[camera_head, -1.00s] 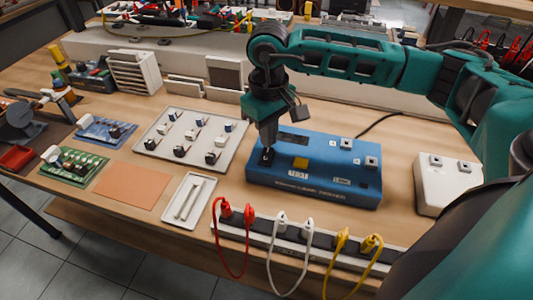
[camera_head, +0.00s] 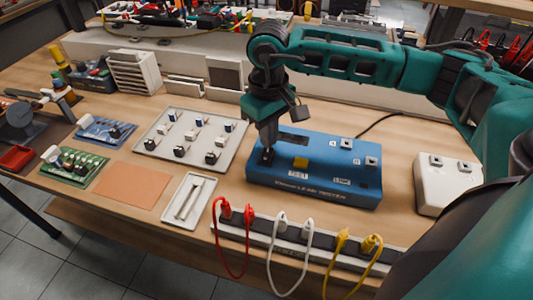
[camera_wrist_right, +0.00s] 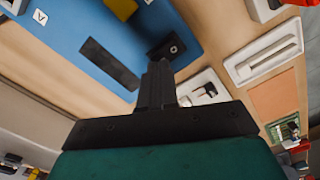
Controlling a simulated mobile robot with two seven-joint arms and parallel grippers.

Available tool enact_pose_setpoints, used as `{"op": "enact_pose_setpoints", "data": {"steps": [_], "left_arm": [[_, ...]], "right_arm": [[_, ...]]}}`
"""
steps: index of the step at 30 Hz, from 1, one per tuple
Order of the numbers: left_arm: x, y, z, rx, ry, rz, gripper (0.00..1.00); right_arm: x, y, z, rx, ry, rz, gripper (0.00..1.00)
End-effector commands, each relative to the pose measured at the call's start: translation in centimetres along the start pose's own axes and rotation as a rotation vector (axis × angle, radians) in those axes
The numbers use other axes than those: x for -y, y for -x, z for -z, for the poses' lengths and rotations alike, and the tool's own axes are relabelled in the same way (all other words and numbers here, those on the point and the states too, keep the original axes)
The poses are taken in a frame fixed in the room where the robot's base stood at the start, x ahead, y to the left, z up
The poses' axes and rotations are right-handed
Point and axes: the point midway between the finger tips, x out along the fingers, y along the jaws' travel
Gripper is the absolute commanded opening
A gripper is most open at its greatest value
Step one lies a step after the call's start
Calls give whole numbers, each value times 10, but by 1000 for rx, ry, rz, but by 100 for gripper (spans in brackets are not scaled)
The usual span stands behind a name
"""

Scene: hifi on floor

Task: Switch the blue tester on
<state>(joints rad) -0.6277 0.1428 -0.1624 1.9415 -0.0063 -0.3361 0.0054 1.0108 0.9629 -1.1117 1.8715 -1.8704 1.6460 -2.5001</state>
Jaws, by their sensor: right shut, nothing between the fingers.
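The blue tester (camera_head: 318,172) sits on the wooden bench, with a yellow button, white labels and two white sockets on its top. Its black rocker switch (camera_wrist_right: 168,47) is at the left end of the top and also shows in the head view (camera_head: 266,155). My right gripper (camera_head: 268,146) points down over that left end, shut and empty, its tips at or just above the switch. In the right wrist view the shut fingers (camera_wrist_right: 156,72) reach up to the switch's edge; I cannot tell whether they touch it. My left gripper is not in view.
A tray of small components (camera_head: 165,128) and a narrow white tray (camera_head: 189,212) lie left of the tester. A power strip (camera_head: 262,236) with red, white and yellow cables runs along the front. A white box (camera_head: 446,188) stands to the right.

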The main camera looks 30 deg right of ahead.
Motion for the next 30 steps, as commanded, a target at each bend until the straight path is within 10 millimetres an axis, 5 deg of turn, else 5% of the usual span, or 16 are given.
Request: {"op": "enact_pose_setpoints", "data": {"steps": [30], "left_arm": [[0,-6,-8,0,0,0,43]], "right_arm": [[0,-10,0,0,0,0,0]]}}
